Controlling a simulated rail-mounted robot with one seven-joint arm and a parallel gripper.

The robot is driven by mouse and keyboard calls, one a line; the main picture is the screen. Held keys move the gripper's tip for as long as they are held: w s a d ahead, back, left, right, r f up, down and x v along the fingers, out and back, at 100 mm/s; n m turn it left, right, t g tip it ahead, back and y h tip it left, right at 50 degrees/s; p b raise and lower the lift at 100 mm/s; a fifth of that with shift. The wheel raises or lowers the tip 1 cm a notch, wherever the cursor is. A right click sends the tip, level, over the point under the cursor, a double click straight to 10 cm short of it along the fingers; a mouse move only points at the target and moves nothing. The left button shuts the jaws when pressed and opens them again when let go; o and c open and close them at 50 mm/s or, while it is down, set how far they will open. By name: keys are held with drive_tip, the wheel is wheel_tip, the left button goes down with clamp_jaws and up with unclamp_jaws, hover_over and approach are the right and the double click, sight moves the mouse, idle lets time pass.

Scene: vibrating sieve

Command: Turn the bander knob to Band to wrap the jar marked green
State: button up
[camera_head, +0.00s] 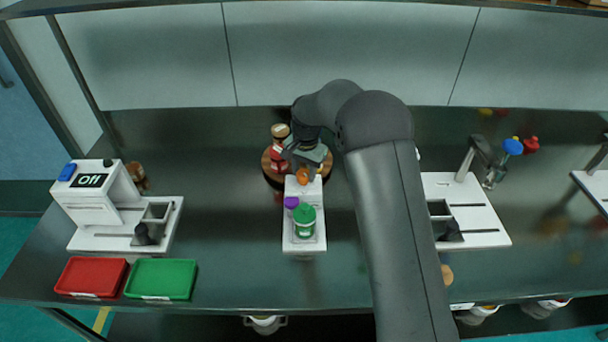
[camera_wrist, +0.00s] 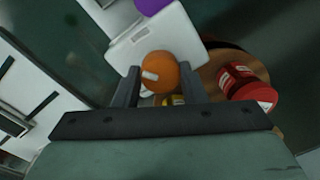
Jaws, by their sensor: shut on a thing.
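A white bander (camera_head: 290,237) stands at the middle of the bench. A jar with a green lid (camera_head: 305,214) sits upright on its near end, and a purple round part (camera_head: 291,202) is just behind the jar. A round orange knob (camera_head: 302,175) with a small white mark is at the far end of the bander. My gripper (camera_wrist: 160,70) is shut on this orange knob (camera_wrist: 160,74), one finger on each side. The purple part also shows at the top of the wrist view (camera_wrist: 150,5). I cannot read any knob setting.
A round wooden stand (camera_head: 268,168) with red-labelled jars (camera_wrist: 248,88) is right behind the bander. A white machine (camera_head: 95,200) showing "Off" is at the left. Red (camera_head: 90,277) and green (camera_head: 160,279) trays lie near the front edge. Another white unit (camera_head: 480,217) stands to the right.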

sight(305, 171)
drive_tip(key=n+b, duration=0.1)
drive_tip(key=n, duration=0.3)
drive_tip(key=shift+n, duration=0.3)
drive_tip(key=n, duration=0.4)
drive_tip(key=shift+n+b, duration=0.3)
drive_tip(key=n, duration=0.4)
drive_tip(key=shift+w+a, duration=0.1)
drive_tip(key=shift+n+g, duration=0.3)
drive_tip(key=shift+n, duration=1.6)
drive_tip(key=o, duration=1)
drive_tip(key=r, duration=1.7)
drive_tip(key=shift+w+r, duration=0.25)
